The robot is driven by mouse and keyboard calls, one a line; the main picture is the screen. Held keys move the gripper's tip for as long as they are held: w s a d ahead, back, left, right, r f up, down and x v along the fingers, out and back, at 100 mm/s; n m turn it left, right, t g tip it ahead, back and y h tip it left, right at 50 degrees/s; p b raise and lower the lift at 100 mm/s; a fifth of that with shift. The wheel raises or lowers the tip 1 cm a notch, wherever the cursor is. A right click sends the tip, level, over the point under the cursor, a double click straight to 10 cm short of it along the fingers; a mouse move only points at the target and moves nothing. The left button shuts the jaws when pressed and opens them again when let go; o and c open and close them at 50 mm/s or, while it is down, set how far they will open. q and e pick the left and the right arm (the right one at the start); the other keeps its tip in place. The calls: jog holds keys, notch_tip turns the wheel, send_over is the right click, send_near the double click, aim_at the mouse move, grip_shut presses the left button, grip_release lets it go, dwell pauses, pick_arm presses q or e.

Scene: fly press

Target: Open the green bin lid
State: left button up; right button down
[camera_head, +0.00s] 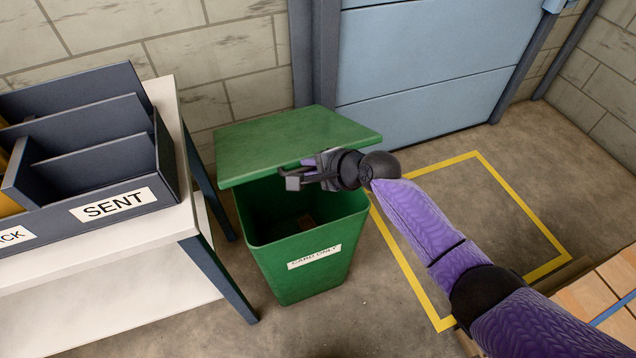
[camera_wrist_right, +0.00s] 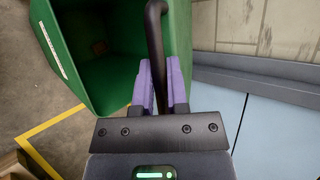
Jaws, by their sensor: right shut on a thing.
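The green bin (camera_head: 300,262) stands on the floor with a "CARD ONLY" label on its front. Its green lid (camera_head: 295,140) is raised off the rim and tilted, so a wide gap shows the dark inside. My right gripper (camera_head: 308,173) is at the lid's front edge, shut on a dark bar-like handle (camera_head: 291,182). In the right wrist view the handle (camera_wrist_right: 154,35) runs between the purple fingers (camera_wrist_right: 160,88), and the open bin (camera_wrist_right: 110,85) shows beside it with some brown scraps inside. My left gripper is not in view.
A white table (camera_head: 130,235) with a dark sorter (camera_head: 130,195) labelled "SENT" stands left of the bin. A block wall (camera_head: 230,60) and a blue door (camera_head: 420,60) are behind. Yellow floor lines (camera_head: 412,270) and boxes (camera_head: 590,300) lie right.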

jog(key=w+r, duration=0.1)
jog(key=w+r+p, duration=0.1)
jog(key=r, duration=0.1)
jog(key=w+a+r, duration=0.1)
jog(key=r, duration=0.1)
jog(key=shift+w+r+p, duration=0.1)
jog(key=shift+r+p, duration=0.1)
jog(key=shift+p, duration=0.1)
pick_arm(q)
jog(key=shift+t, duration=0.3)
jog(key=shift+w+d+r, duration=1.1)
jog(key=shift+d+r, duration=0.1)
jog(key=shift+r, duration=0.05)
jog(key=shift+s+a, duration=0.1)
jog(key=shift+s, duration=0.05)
pick_arm(e)
jog(key=c, duration=0.6)
grip_release()
jog(key=shift+c, duration=0.2)
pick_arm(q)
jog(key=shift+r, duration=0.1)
